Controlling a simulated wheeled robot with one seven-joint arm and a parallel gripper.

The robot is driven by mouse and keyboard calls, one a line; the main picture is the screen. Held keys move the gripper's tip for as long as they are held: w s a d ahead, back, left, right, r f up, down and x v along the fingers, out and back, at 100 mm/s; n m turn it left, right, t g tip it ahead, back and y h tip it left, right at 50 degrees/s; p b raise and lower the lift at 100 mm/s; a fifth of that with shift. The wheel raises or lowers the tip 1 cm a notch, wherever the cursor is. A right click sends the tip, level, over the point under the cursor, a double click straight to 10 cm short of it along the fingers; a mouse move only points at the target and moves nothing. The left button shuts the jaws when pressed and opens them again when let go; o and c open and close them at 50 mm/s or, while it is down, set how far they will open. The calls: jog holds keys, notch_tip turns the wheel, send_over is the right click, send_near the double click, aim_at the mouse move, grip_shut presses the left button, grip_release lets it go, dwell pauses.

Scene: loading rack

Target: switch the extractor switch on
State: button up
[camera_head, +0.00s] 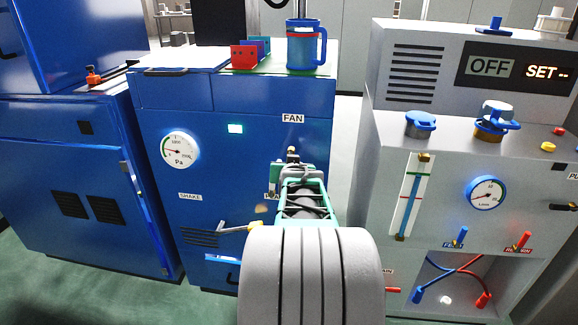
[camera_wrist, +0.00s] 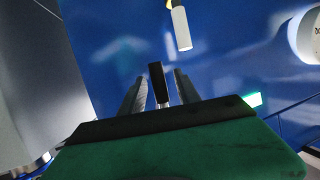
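My gripper (camera_head: 292,168) reaches toward the front of the blue cabinet (camera_head: 234,98), below its FAN label (camera_head: 292,119). A small dark-tipped lever, which appears to be the extractor switch (camera_head: 291,151), shows just past the fingertips under that label. In the wrist view, a black-tipped lever with a pale metal stem (camera_wrist: 157,84) stands between the two grey fingers of my gripper (camera_wrist: 158,90). The fingers are apart, with a gap showing on each side of it. Whether either finger touches it cannot be told. My arm and wrist hide part of the panel below.
A pressure gauge (camera_head: 180,151) and lit green lamp (camera_head: 235,129) sit left on the panel. A blue mug (camera_head: 303,47) stands on top. A grey machine (camera_head: 470,160) stands right.

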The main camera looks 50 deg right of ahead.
jog(key=v, duration=0.7)
jog(key=shift+s+a+r+p, duration=0.15)
jog(key=shift+s+a+p, duration=0.15)
jog(key=shift+p, duration=0.15)
